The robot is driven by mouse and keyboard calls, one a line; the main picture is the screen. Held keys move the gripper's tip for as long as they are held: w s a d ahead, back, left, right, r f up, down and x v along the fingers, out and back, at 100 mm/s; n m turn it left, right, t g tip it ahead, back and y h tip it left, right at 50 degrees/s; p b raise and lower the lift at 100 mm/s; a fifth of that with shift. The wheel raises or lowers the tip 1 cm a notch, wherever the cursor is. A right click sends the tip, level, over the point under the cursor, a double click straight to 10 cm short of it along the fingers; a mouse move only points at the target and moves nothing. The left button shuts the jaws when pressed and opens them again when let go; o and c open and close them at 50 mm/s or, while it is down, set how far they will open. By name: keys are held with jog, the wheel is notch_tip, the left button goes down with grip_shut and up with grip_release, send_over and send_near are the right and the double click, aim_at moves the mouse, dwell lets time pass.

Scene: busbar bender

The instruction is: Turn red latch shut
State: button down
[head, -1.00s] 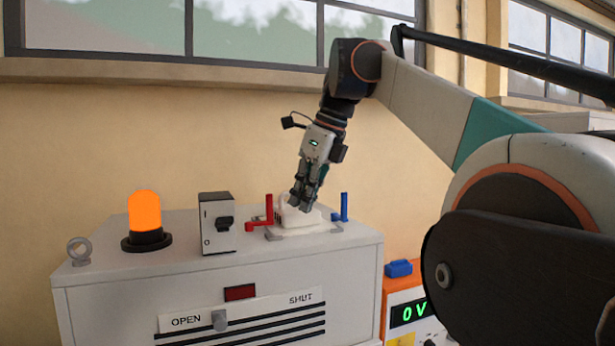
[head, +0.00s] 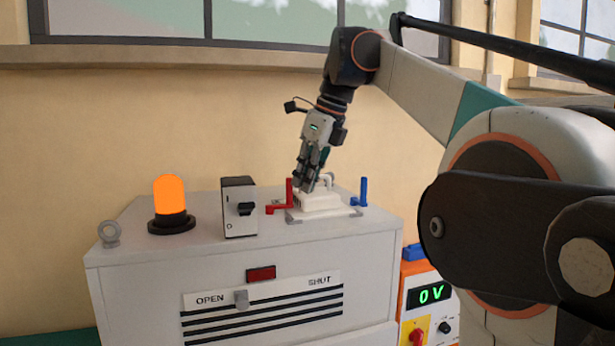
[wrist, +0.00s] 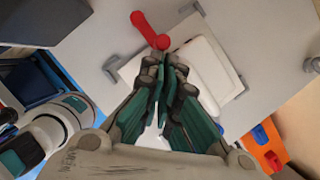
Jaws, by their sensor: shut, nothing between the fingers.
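The red latch (head: 283,199) stands on top of the grey cabinet (head: 370,245), left of a white lidded block (head: 321,203). It has an upright red post and a short foot pointing left in the head view. In the wrist view the red latch (wrist: 149,30) lies just beyond my fingertips, its arm running from a round end toward them. My gripper (head: 305,184) is shut and empty, pointing down just right of the red post. In the wrist view my gripper (wrist: 165,62) shows its fingertips together at the white block's edge. Whether they touch the latch is unclear.
A blue latch (head: 362,192) stands right of the white block. A black-switched box (head: 239,208), an orange lamp (head: 170,198) and a metal eyelet (head: 109,234) stand to the left. An orange meter unit (head: 428,296) reading 0 V is at the right.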

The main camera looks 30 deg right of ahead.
jog(key=shift+a, duration=0.15)
jog(key=shift+s+a, duration=0.4)
jog(key=shift+a, duration=0.15)
jog(key=shift+s+d, duration=0.1)
jog(key=shift+d, duration=0.1)
jog(key=s, duration=0.1)
jog(key=s+d, duration=0.1)
jog(key=s+r, duration=0.1)
jog(key=shift+s+d, duration=0.35)
jog(key=shift+d, duration=0.05)
jog(key=v, duration=0.8)
jog(key=shift+d+r, duration=0.2)
jog(key=shift+r, duration=0.2)
